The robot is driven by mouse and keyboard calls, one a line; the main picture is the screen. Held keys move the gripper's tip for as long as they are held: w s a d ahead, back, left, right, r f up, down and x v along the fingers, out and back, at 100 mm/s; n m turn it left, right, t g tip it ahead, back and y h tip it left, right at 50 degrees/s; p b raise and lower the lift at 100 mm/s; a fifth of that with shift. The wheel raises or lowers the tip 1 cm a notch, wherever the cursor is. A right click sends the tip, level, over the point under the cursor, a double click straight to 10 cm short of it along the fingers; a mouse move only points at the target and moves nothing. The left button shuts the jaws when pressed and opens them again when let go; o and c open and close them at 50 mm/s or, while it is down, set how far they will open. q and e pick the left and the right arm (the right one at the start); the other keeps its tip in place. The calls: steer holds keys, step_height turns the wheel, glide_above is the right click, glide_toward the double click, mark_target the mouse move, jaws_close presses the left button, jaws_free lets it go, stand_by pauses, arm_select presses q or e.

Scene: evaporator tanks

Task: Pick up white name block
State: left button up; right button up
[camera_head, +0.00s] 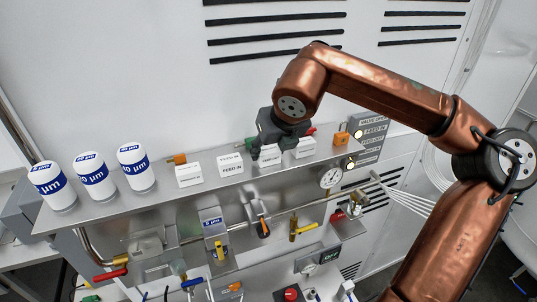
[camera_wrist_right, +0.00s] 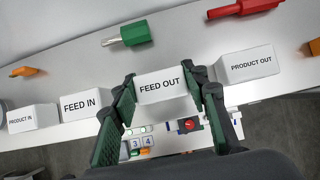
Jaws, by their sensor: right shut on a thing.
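Several white name blocks stand in a row on the metal shelf (camera_head: 105,208). My right gripper (camera_wrist_right: 162,93) is shut on the "FEED OUT" block (camera_wrist_right: 160,87), with one green-padded finger on each side. In the head view, this block (camera_head: 268,159) is partly hidden under the dark gripper. The "FEED IN" block (camera_wrist_right: 85,104) and "PRODUCT IN" block (camera_wrist_right: 32,118) are to its left. The "PRODUCT OUT" block (camera_wrist_right: 248,65) is to its right, close to the right finger. Whether the held block touches the shelf is unclear. My left gripper is not in view.
Three white canisters with blue bands (camera_head: 93,175) stand at the shelf's left. Behind the blocks lie a green piece (camera_wrist_right: 127,34), a red piece (camera_wrist_right: 243,9) and an orange piece (camera_wrist_right: 24,72). Below the shelf are pipes, valve handles (camera_head: 304,228) and a gauge (camera_head: 331,178).

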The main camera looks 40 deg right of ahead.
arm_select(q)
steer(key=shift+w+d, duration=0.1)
arm_select(e)
steer(key=shift+r, duration=0.15)
steer(key=shift+r, duration=0.25)
step_height(320, 180, up, 2)
steer(key=shift+r+b, duration=0.1)
steer(key=shift+b, duration=0.2)
steer(key=s+d+r+b, duration=0.2)
steer(key=s+r+b, duration=0.3)
steer(key=s+r, duration=0.7)
arm_select(q)
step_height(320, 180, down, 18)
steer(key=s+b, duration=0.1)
steer(key=b, duration=1.1)
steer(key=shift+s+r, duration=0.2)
arm_select(e)
step_height(320, 180, down, 15)
steer(key=shift+s+r, duration=0.15)
steer(key=shift+s, duration=0.15)
steer(key=shift+d+r, duration=0.1)
